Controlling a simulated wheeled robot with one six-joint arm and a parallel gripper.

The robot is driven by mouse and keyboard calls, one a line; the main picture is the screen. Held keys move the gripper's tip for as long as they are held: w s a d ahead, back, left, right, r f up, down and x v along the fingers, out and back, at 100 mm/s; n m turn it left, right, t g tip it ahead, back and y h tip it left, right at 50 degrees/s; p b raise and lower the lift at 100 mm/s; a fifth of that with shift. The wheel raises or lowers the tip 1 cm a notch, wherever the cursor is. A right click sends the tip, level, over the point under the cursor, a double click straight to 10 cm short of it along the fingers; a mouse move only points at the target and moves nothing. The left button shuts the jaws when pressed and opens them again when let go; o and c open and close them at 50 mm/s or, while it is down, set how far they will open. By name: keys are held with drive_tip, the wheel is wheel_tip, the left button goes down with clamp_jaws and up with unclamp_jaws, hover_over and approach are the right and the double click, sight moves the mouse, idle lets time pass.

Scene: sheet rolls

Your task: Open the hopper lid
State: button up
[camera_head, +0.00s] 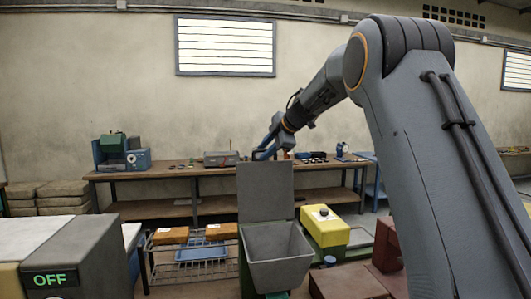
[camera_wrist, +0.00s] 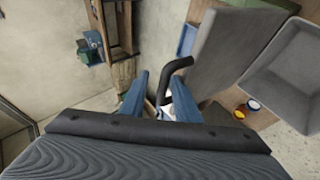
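The hopper is a grey open-topped bin (camera_head: 278,262) in the middle foreground, and its inside shows. Its flat grey lid (camera_head: 265,192) stands upright at the bin's back left, raised off the opening. In the wrist view the lid (camera_wrist: 222,48) and the bin (camera_wrist: 292,68) are at the right. A black bar handle (camera_wrist: 176,66) sticks out from the lid and reaches between my gripper's blue fingers. My gripper (camera_head: 267,150) is at the lid's top edge. In the wrist view its fingers (camera_wrist: 166,86) stand apart, with space around the handle; contact cannot be told.
A yellow box with a black knob (camera_head: 326,228) stands right of the bin. A wire rack with orange blocks (camera_head: 172,236) is at its left. A long workbench (camera_head: 160,174) runs behind along the wall. A grey box showing OFF (camera_head: 75,255) is at front left.

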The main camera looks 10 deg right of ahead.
drive_tip(key=b+v, duration=0.2)
drive_tip(key=v, duration=0.5)
drive_tip(key=shift+d, duration=0.2)
drive_tip(key=shift+s, duration=0.1)
